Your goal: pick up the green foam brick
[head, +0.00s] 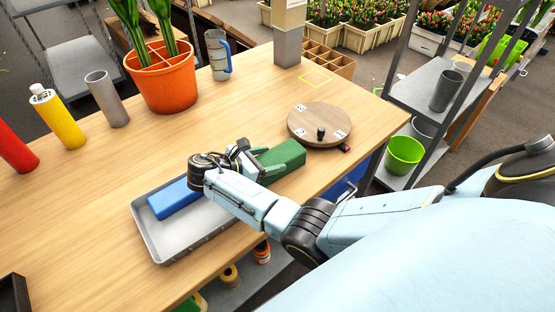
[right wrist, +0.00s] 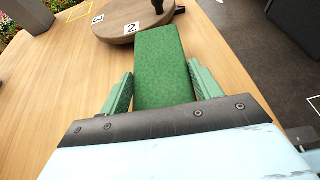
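The green foam brick (head: 284,158) lies on the wooden table at the right of the grey tray, close to the round board. In the right wrist view, the brick (right wrist: 162,65) runs away from the camera between the two green fingers. My right gripper (head: 246,160) is at the brick's near left end; in the right wrist view, the gripper (right wrist: 162,85) has a finger on each side of the brick. A thin gap shows at the left finger, while the right finger is very close to the brick. My left gripper is not in view.
The grey tray (head: 150,238) holds a blue brick (head: 172,198). The round wooden board (head: 310,118) with numbered cards is just beyond the green brick. An orange planter (head: 163,85), a grey cup (head: 107,100) and bottles stand farther left. The middle of the table is clear.

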